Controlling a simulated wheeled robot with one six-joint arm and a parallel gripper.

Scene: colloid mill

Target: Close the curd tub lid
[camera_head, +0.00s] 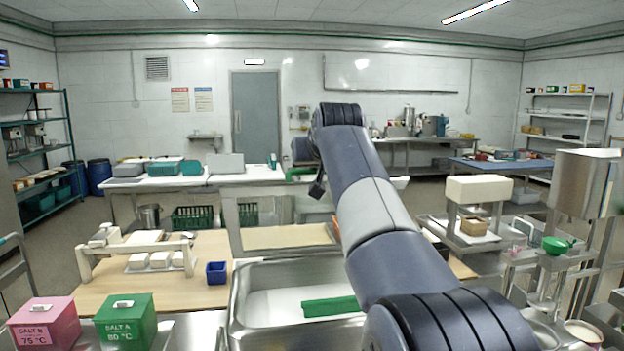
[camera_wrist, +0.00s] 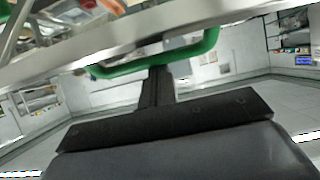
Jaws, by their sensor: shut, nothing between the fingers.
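A steel tub (camera_head: 236,318) stands open in the foreground of the head view, with white contents and a green bar (camera_head: 330,306) inside. Whether it is the curd tub, I cannot tell. My arm reaches past its right side, and a dark end part of my gripper (camera_head: 317,188) shows farther back near a green piece (camera_head: 300,173). In the wrist view, my gripper (camera_wrist: 157,75) is shut and empty, its dark fingers close to a green handle (camera_wrist: 205,50) beside a pale metal edge (camera_wrist: 130,38). I cannot tell whether they touch. The lid is not clearly identifiable.
Pink (camera_head: 45,322) and green (camera_head: 125,320) salt boxes stand at front left. Steel equipment (camera_head: 585,185) crowds the right. A white table (camera_head: 165,184) stands behind.

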